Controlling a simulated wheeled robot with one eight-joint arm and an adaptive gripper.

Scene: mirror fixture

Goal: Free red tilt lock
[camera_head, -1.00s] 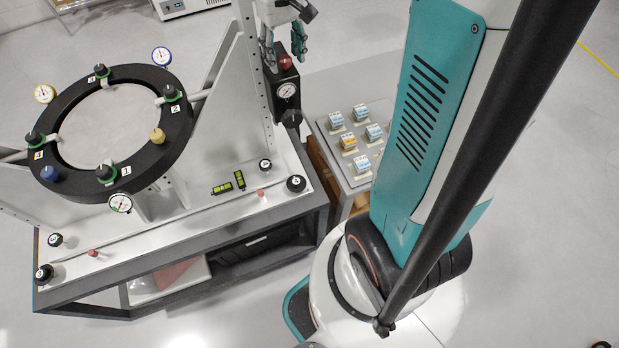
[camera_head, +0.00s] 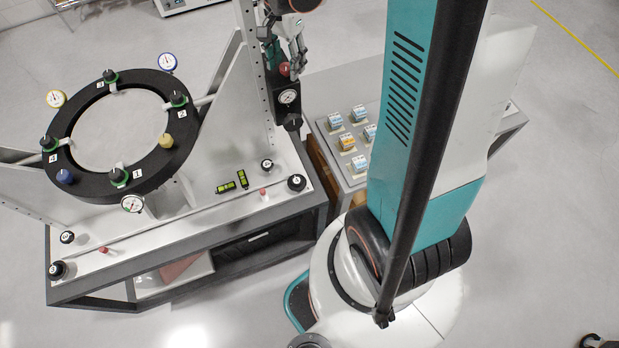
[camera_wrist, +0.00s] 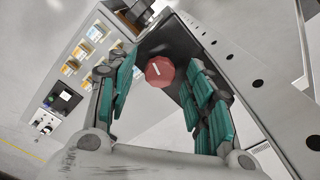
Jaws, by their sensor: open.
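The red tilt lock is a faceted red knob (camera_head: 284,69) on a black block at the top of the fixture's right upright. In the wrist view the red knob (camera_wrist: 160,72) shows a white mark on its face and sits between my spread fingers. My gripper (camera_head: 285,57) is at the knob in the head view, with a finger on either side. The wrist view shows my gripper (camera_wrist: 163,80) open, with gaps between its teal pads and the knob. The exact depth between fingertips and knob is hard to tell.
A gauge (camera_head: 288,97) and a black knob (camera_head: 292,122) sit below the red knob. The black mirror ring (camera_head: 62,137) with several knobs and gauges stands left. A side table (camera_head: 325,135) with small boxes stands right. The perforated upright (camera_wrist: 255,85) is close to my right finger.

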